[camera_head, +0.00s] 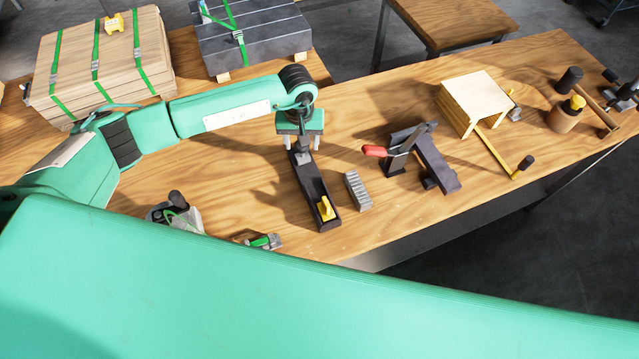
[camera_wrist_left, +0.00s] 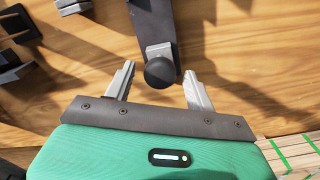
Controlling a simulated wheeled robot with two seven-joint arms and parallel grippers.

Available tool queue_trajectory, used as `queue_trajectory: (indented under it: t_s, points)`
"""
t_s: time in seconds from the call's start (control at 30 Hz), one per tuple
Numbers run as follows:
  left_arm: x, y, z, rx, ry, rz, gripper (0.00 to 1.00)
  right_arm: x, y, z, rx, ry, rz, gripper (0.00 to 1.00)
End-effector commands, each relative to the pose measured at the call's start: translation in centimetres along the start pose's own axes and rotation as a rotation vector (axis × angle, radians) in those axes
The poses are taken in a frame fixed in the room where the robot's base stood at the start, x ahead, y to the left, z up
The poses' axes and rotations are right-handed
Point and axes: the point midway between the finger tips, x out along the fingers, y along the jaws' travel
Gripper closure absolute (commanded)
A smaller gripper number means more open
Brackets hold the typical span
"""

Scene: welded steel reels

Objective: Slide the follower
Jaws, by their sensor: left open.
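A dark narrow channel (camera_head: 311,190) lies on the wooden bench, with a yellow piece (camera_head: 326,208) in its near end. The follower appears to be the grey block (camera_head: 303,157) at the channel's far end; in the left wrist view the grey block (camera_wrist_left: 158,50) carries a round black knob (camera_wrist_left: 160,73). My left gripper (camera_head: 302,142) points down over that end. In the left wrist view its two fingers (camera_wrist_left: 158,85) are apart, one on each side of the knob, with visible gaps. Whether the fingers are level with the knob is unclear. My right gripper is not in view.
A grey ridged block (camera_head: 357,190) lies just right of the channel. A dark device with a red handle (camera_head: 375,151) stands further right, then a wooden box (camera_head: 478,100). Strapped stacks (camera_head: 98,62) stand at the back left. Small green-and-grey items (camera_head: 264,241) lie near the front edge.

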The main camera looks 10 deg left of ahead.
Motion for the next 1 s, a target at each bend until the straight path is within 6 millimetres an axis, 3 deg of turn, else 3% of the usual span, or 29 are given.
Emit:
queue_trajectory:
  t_s: [0.8,1.0]
  points:
    - [-6.3,0.0,-0.1,0.000,0.002,0.000,0.45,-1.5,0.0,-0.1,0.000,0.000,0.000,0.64]
    - [-6.9,0.0,0.0,0.000,0.000,0.000,0.45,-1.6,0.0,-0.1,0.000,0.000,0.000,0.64]
